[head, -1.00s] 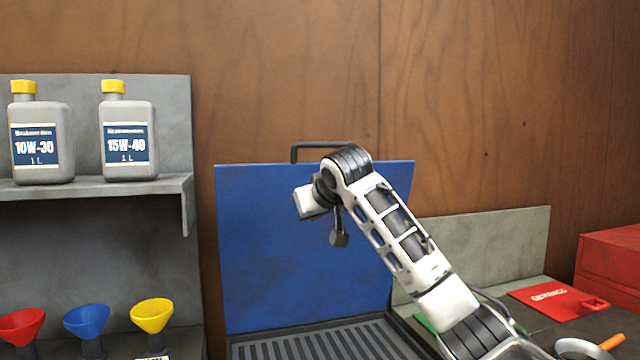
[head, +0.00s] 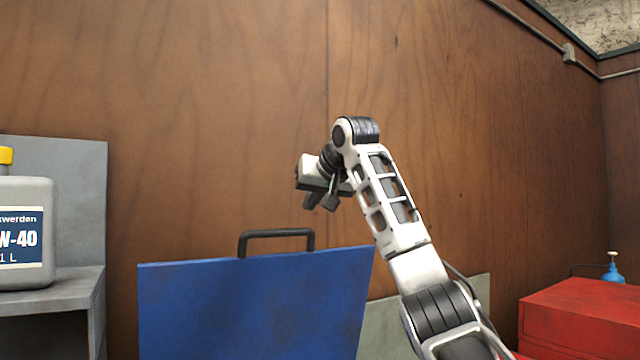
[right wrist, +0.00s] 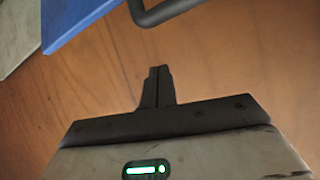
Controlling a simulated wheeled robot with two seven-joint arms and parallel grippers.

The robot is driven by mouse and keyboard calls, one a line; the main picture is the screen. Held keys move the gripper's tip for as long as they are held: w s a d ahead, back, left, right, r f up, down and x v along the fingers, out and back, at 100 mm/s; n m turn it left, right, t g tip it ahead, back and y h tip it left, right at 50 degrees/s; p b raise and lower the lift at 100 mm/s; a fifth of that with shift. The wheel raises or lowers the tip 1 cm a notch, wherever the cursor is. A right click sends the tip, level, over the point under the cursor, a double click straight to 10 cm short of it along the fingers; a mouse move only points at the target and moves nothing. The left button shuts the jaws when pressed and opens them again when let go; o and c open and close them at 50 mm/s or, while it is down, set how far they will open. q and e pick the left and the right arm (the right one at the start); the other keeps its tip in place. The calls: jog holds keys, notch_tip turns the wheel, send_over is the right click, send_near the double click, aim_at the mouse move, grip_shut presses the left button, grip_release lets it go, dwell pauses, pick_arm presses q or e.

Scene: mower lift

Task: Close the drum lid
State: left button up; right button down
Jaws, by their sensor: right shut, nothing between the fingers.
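The drum lid (head: 255,305) is a blue panel standing raised and open, with a dark bar handle (head: 276,233) on its top edge. My right gripper (head: 320,202) is above the lid's top edge, up and to the right of the handle in the head view. It is shut and empty. In the right wrist view the shut fingers (right wrist: 157,80) point toward the handle (right wrist: 165,12), with a gap between them. A corner of the blue lid (right wrist: 75,20) shows at the top left there. The drum below the lid is out of view. My left gripper is not in view.
A grey shelf (head: 88,285) with a grey oil bottle (head: 25,240) stands at the left. A red box (head: 580,315) with a blue oil can (head: 612,268) on it is at the right. A brown wooden wall (head: 200,120) rises behind the lid.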

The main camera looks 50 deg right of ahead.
notch_tip(320, 180, down, 3)
jog(key=shift+a+r, duration=0.15)
jog(key=shift+s+a+f, duration=0.4)
jog(key=shift+f, duration=0.05)
